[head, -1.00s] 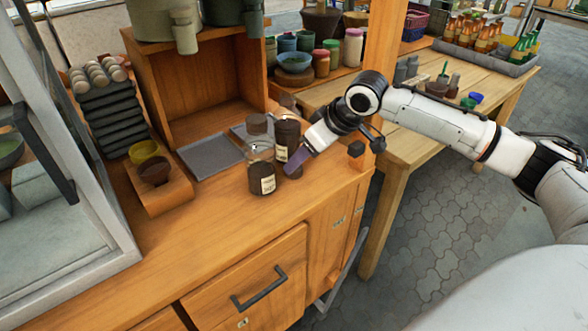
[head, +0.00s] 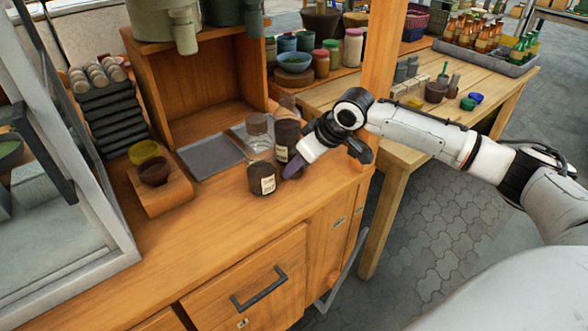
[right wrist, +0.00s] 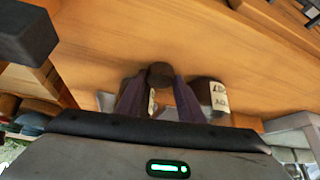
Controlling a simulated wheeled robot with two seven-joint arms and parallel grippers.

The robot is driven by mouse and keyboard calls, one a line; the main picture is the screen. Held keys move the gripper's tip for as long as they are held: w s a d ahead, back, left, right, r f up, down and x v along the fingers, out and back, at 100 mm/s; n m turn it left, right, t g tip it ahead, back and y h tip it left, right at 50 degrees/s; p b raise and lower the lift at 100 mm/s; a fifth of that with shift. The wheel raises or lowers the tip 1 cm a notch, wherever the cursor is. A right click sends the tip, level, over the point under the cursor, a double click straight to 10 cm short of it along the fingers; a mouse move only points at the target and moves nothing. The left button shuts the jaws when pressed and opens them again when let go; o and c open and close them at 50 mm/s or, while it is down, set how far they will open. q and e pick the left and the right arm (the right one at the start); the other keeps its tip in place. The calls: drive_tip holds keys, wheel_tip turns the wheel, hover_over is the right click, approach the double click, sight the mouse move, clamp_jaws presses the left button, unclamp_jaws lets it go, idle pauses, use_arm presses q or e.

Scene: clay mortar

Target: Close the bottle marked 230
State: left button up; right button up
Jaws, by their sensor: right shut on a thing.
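A dark bottle (head: 262,179) with a pale label stands near the front of the wooden counter; its number is too small to read surely. A second dark bottle (head: 287,135) with a label stands just behind it to the right. My right gripper (head: 291,170) is low beside both bottles. In the right wrist view its purple fingers (right wrist: 158,92) are shut on a small dark round piece, which looks like a stopper (right wrist: 160,74). The labelled bottle (right wrist: 214,94) is just right of the fingers there. The second bottle is partly hidden behind the fingers. My left gripper does not show.
A clear glass vessel (head: 258,133) stands behind the front bottle. A grey tray (head: 210,157) and a wooden block holding bowls (head: 162,192) lie to the left. A wooden post (head: 383,45) rises behind my right arm. The counter's front left area is clear.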

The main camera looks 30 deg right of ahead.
drive_tip(key=shift+r, duration=0.15)
wheel_tip(320, 180, up, 18)
drive_tip(key=p, duration=0.1)
idle(0.6)
